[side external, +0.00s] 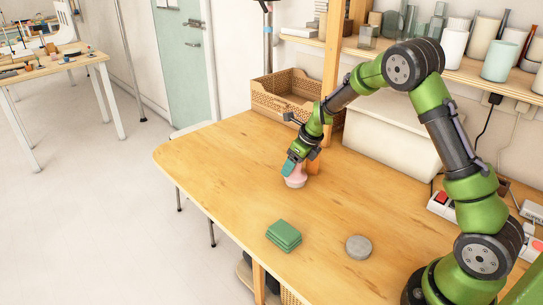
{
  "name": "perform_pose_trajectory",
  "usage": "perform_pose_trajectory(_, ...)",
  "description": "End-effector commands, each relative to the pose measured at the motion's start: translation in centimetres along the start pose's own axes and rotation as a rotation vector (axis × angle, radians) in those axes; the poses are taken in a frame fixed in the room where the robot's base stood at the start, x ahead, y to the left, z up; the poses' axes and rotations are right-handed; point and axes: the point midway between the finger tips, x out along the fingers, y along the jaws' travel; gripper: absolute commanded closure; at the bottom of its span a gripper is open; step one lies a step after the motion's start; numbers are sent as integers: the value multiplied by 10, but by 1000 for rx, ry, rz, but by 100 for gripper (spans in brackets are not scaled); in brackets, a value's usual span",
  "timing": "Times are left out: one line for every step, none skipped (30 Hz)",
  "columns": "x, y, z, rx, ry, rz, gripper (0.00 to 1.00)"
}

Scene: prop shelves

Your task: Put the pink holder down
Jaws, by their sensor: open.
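The pink holder (296,181) stands on the wooden table (200,158), near the foot of a wooden post. My gripper (291,168) is open and points down at the holder from above. Its fingers overlap the holder's upper part in this view. I cannot tell whether the fingers touch it. The holder's lower body shows below the fingers, and its base appears to rest on the tabletop.
A green stack of flat squares (283,235) and a grey round disc (358,247) lie nearer the front. A tan perforated crate (285,97) and a white bin (390,143) stand behind. A wooden post (330,70) rises close to my gripper. The table's left part is clear.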

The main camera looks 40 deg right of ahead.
Motion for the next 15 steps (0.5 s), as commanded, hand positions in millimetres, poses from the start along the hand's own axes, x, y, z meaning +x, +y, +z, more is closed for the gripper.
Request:
perform_pose_trajectory(-1, 0, 1, 0, -1, 0, 34)
perform_pose_trajectory(-2, 0, 1, -1, -1, -1, 34)
perform_pose_trajectory(-5, 0, 2, -2, -2, -1, 34)
perform_pose_trajectory(-8, 0, 2, -2, -2, -2, 34)
perform_pose_trajectory(-12, 0, 2, -2, -2, -2, 34)
perform_pose_trajectory(-18, 0, 3, -2, -3, -1, 34)
perform_pose_trajectory(-24, 0, 3, -2, -4, -2, 34)
perform_pose_trajectory(-30, 0, 3, -2, -5, -2, 34)
perform_pose_trajectory(-38, 0, 2, -2, -4, -1, 34)
perform_pose_trajectory(-45, 0, 3, -3, -5, -2, 34)
perform_pose_trajectory(-52, 0, 3, -2, -5, -2, 34)
perform_pose_trajectory(-61, 0, 3, -3, -5, -2, 34)
perform_pose_trajectory(-68, 0, 3, -1, -6, -1, 34)
perform_pose_trajectory(-74, 0, 3, -2, -5, -2, 34)
perform_pose_trajectory(-83, 0, 3, -1, -6, -1, 34)
